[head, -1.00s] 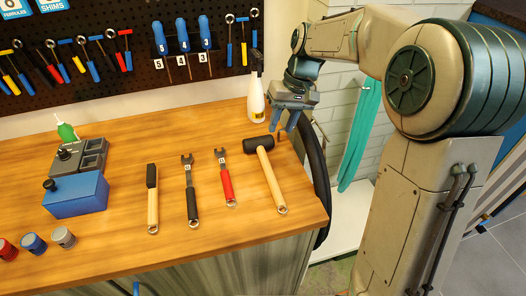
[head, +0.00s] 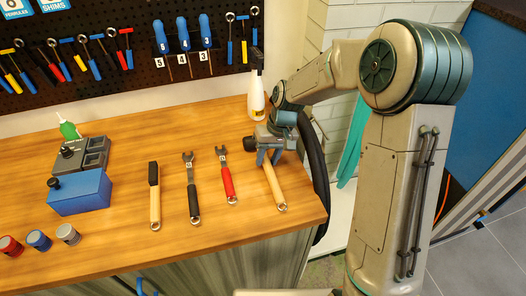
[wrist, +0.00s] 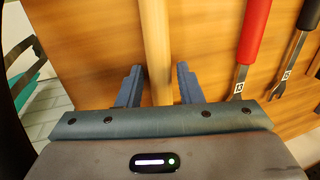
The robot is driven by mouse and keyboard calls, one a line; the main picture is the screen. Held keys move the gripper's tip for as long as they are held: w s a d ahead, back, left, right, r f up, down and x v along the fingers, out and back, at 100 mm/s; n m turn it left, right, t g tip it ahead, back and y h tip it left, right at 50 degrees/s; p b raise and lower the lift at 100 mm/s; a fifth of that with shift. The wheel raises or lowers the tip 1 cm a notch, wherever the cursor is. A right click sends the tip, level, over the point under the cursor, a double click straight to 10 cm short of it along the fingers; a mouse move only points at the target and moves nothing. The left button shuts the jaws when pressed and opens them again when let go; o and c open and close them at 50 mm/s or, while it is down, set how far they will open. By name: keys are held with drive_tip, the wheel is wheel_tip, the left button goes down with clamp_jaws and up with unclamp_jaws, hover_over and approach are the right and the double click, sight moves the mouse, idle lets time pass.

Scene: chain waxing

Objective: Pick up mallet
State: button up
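The mallet lies on the wooden workbench near its right end. Its pale wooden handle (head: 275,188) points toward the front edge, and part of its black head (head: 249,143) shows at the left of my gripper. My gripper (head: 268,158) is over the upper handle near the head and hides that part. In the wrist view, the handle (wrist: 155,35) runs between the two blue fingers of my gripper (wrist: 159,70). The fingers are open, with a gap on each side of the handle. The mallet head is out of sight there.
Left of the mallet lie a red-handled wrench (head: 228,182), a black-handled wrench (head: 192,190) and a wooden-handled brush-like tool (head: 154,195). A white spray bottle (head: 256,100) stands behind my gripper. A blue box (head: 80,193) is farther left.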

sight(264, 160)
drive_tip(key=shift+f, duration=0.15)
clamp_jaws()
drive_tip(key=shift+r, duration=0.75)
drive_tip(key=v, duration=0.1)
drive_tip(key=b+v, duration=0.1)
drive_tip(key=v, duration=0.1)
drive_tip(key=shift+s+a, duration=0.15)
drive_tip(key=shift+a, duration=0.05)
drive_tip(key=s+d+r+b, duration=0.1)
drive_tip(key=s+d+r, duration=0.5)
drive_tip(key=d, duration=0.3)
drive_tip(key=shift+d+r+b, duration=0.25)
drive_tip(key=shift+r+b, duration=0.05)
drive_tip(key=shift+r, duration=0.05)
